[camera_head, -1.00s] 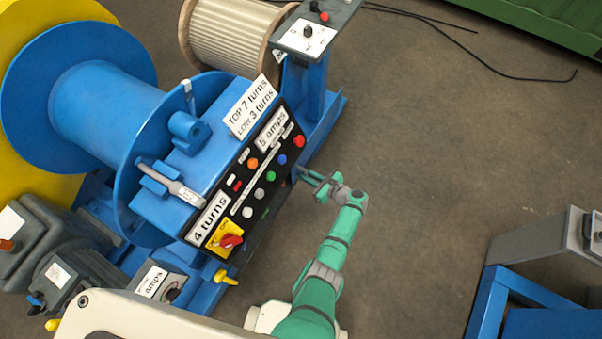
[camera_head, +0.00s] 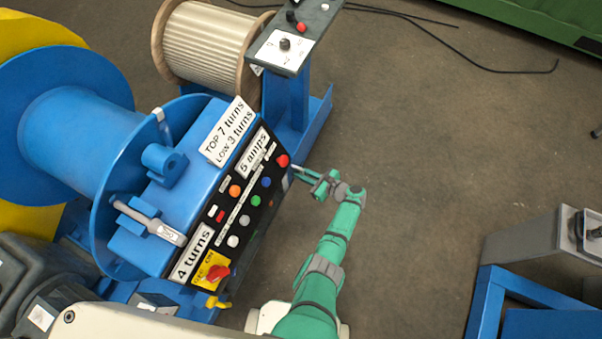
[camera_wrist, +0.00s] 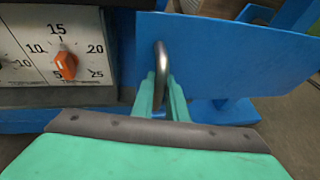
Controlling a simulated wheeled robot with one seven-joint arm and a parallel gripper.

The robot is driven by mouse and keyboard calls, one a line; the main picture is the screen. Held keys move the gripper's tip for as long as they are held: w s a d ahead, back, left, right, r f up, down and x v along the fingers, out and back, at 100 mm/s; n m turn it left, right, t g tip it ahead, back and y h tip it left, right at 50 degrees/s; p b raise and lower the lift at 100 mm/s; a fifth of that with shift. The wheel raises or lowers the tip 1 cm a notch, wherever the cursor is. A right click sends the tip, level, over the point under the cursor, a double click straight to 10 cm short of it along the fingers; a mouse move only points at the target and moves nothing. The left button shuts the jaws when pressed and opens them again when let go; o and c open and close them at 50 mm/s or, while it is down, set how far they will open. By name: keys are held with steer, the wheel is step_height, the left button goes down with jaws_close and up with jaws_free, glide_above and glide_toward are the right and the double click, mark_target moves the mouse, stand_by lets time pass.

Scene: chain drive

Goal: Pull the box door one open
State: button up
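A blue door panel (camera_wrist: 235,55) fills the upper right of the wrist view. A curved metal handle (camera_wrist: 161,62) stands out from it. The two green fingers of my gripper (camera_wrist: 163,98) are on either side of the handle's lower end and look closed on it. The door's edge slopes across the view, beside a grey dial panel. In the head view my gripper (camera_head: 299,169) reaches the right side of the blue control box (camera_head: 142,232); the door and handle are too small or hidden to make out there.
The dial panel (camera_wrist: 45,50) with an orange knob (camera_wrist: 66,63) is left of the door. A blue post with a switch box (camera_head: 284,45) stands beyond my gripper. A blue frame (camera_head: 490,300) is at lower right. Bare floor (camera_head: 430,150) lies between.

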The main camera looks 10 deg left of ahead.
steer(key=o, duration=0.4)
steer(key=shift+d, duration=0.15)
steer(key=shift+c, duration=0.2)
steer(key=shift+s, duration=0.1)
steer(key=v, duration=1)
steer(key=shift+s+d, duration=0.2)
steer(key=shift+d, duration=0.1)
steer(key=shift+r, duration=0.1)
